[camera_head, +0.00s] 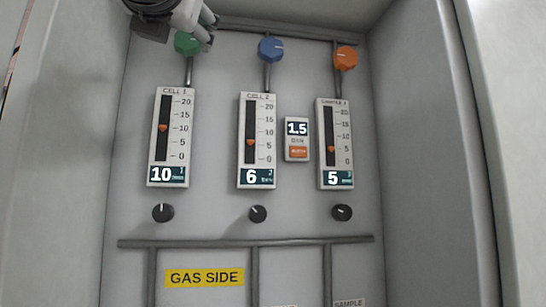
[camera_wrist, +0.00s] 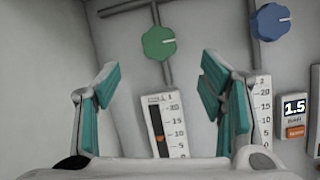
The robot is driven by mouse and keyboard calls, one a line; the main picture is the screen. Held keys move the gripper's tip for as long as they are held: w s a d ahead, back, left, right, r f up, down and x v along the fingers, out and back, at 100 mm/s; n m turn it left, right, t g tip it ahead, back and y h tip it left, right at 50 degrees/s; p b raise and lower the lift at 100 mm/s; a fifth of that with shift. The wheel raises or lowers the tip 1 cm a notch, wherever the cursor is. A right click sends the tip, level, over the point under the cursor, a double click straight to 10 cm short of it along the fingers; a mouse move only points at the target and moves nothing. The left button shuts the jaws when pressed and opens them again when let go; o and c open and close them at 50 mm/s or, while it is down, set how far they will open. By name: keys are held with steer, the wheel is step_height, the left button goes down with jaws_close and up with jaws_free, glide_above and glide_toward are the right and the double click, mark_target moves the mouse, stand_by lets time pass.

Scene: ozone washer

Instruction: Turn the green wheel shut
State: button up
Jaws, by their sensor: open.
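The green wheel (camera_head: 186,43) is at the top left of the panel, on a pipe above the CELL 1 scale. My gripper (camera_head: 207,30) is at its upper right in the head view and covers part of it. In the wrist view the green wheel (camera_wrist: 159,43) shows whole, just beyond my open fingers (camera_wrist: 158,82), roughly centred between them. The fingers look apart from the wheel and hold nothing. The CELL 1 scale (camera_head: 171,137) has its orange marker near 10, and its display reads 10.
A blue wheel (camera_head: 270,49) and an orange wheel (camera_head: 345,58) sit to the right on the same panel. Below are the other two scales, a small 1.5 display (camera_head: 297,129) and black knobs (camera_head: 163,213). Cabinet walls (camera_head: 425,150) close in the sides.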

mark_target(187, 41)
steer(key=p+x, duration=0.3)
steer(key=x, duration=0.6)
steer(key=shift+r, duration=0.2)
steer(key=shift+p+x, duration=0.35)
steer(key=shift+x, duration=0.45)
steer(key=shift+f, duration=0.1)
steer(key=c, duration=1.2)
